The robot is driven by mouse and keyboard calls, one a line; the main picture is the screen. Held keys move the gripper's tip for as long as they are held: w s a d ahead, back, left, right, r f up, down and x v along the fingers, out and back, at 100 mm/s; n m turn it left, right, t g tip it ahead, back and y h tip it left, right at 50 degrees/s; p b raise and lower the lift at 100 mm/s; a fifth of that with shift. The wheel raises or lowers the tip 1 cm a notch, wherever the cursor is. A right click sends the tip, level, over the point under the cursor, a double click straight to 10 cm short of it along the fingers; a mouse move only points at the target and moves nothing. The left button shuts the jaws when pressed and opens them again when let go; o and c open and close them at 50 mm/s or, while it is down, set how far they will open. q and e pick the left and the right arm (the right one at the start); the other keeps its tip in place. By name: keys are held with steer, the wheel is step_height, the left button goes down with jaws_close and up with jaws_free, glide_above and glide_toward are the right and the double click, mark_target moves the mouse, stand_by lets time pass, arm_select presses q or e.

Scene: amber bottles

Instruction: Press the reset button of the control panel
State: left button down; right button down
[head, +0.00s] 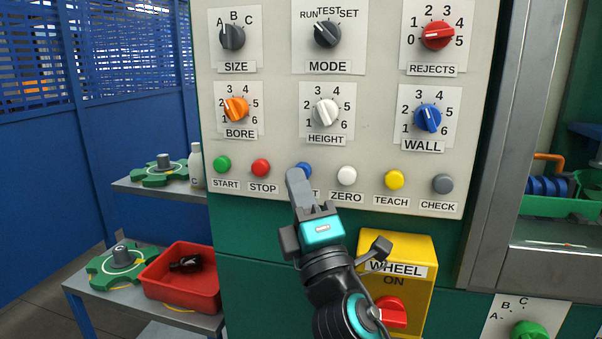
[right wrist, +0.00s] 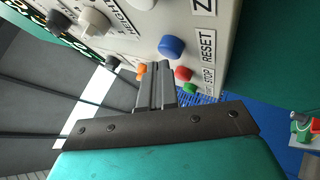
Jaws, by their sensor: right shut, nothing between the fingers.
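The control panel (head: 275,140) is a pale upright face with dials above a row of coloured buttons. The blue reset button (head: 304,166) is partly hidden behind my right gripper (head: 296,176) in the head view, and its label is mostly covered. In the right wrist view the blue reset button (right wrist: 172,46) shows clearly beside its RESET label (right wrist: 208,48). My right gripper (right wrist: 156,70) is shut and empty, its fingertips just short of the button in the picture. I cannot tell whether they touch the panel. My left gripper is not in view.
The red stop button (head: 261,167) and white zero button (head: 346,175) flank the reset button. A yellow wheel box (head: 418,262) with a red knob sits below, behind my right arm. A red bin (head: 168,293) stands on a lower shelf at left.

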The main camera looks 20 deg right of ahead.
steer(key=shift+w+d, duration=0.25)
steer(key=shift+w, duration=0.15)
stand_by(0.8)
steer(key=shift+s, duration=0.15)
steer(key=shift+s+a, duration=0.45)
steer(key=shift+s, duration=0.15)
steer(key=shift+s+a, duration=0.1)
steer(key=s+a, duration=0.1)
steer(key=s, duration=0.1)
steer(key=s+a, duration=0.1)
steer(key=s, duration=0.1)
steer(key=shift+a, duration=0.35)
steer(key=shift+f, duration=0.1)
stand_by(0.3)
steer(key=shift+w, duration=0.1)
